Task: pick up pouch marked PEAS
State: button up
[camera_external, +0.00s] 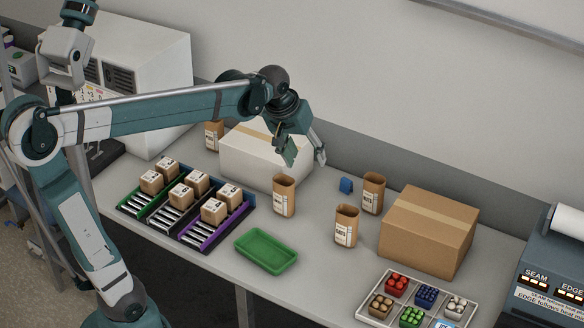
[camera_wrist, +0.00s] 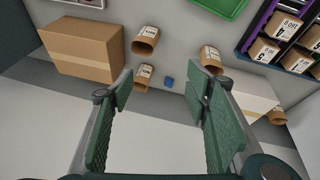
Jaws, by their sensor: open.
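Several open-topped brown kraft pouches with white labels stand on the table. In the external view one pouch (camera_external: 284,196) is just below my gripper (camera_external: 303,157), one (camera_external: 345,227) is at front right, one (camera_external: 373,194) is behind that, and one (camera_external: 213,136) is partly hidden by the white box. The front-right label seems to read OATS; I cannot make out PEAS on any label. The wrist view also shows them, including the nearest pouch (camera_wrist: 211,58) by the right finger. My gripper is open and empty, above the table and apart from the pouches.
A white box (camera_external: 262,158) stands behind the nearest pouch, and a brown carton (camera_external: 428,235) at right. A small blue cube (camera_external: 346,185) lies between pouches. A green tray (camera_external: 266,251), a rack of small boxes (camera_external: 165,222) and a divided parts tray (camera_external: 372,313) sit in front.

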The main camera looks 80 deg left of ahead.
jog(key=w+a+n+g+p, duration=0.1)
jog(key=a+n+g+p, duration=0.35)
jog(key=a, duration=1.55)
jog(key=n+h+p, duration=0.2)
jog(key=n+p, duration=0.3)
jog(key=n, duration=0.7)
send_over(215, 135)
jog(key=a, duration=0.3)
notch_tip(215, 135, down, 12)
jog(key=r, duration=0.1)
jog(key=shift+t, duration=0.35)
jog(key=f, duration=1.2)
jog(key=shift+w+a+f, duration=0.1)
jog(key=shift+w+a, duration=0.05)
jog(key=shift+w, duration=0.05)
jog(key=shift+f, duration=0.4)
jog(key=shift+f, duration=1.3)
jog(key=shift+s+f, duration=0.1)
jog(key=shift+f, duration=2.45)
